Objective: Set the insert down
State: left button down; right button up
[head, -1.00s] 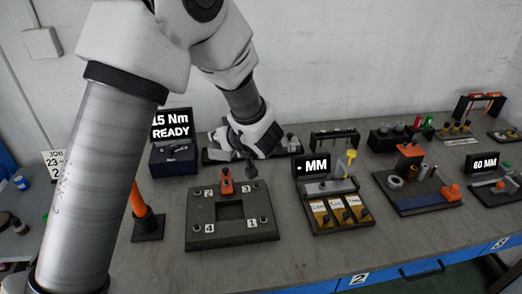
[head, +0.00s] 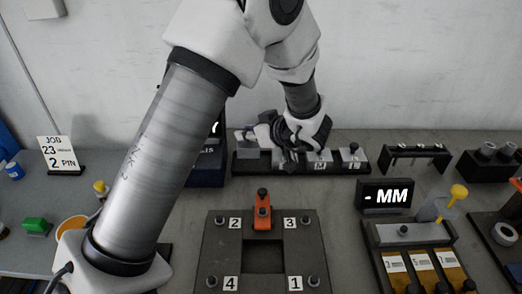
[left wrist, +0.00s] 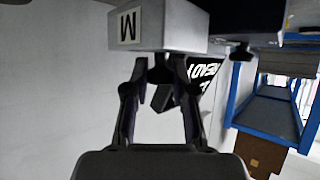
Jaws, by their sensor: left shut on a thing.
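My left gripper (head: 292,158) is over the dark insert rack (head: 272,171) at the back of the bench. It also shows in the left wrist view (left wrist: 157,72), its two fingers closed around the dark knob of a grey metal insert (left wrist: 178,22) labelled M. The insert shows in the head view (head: 320,158), partly hidden by the gripper. I cannot tell whether it rests in the rack or hangs just above it. An insert labelled S (head: 353,156) stands to its right, and a grey block (head: 248,158) to its left. My right gripper is out of view.
A dark fixture plate (head: 225,255) with numbered corners, a square opening and an orange clamp (head: 263,212) lies in front. A gauge station (head: 405,235) with a "- MM" display (head: 386,197) is at right. A job card (head: 60,154) stands at left.

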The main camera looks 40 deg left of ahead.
aim_at(248, 144)
pick_arm(q)
jog(key=f, duration=0.4)
jog(key=shift+w+a+f, duration=0.25)
jog(key=shift+a, duration=0.05)
jog(key=shift+d+f+b, duration=0.1)
jog(key=shift+f+b, duration=0.2)
jog(key=shift+r, duration=0.1)
jog(key=c, duration=1.4)
grip_release()
jog(key=shift+s+f, duration=0.1)
jog(key=shift+f, duration=0.1)
jog(key=o, duration=0.4)
jog(key=shift+o, duration=0.2)
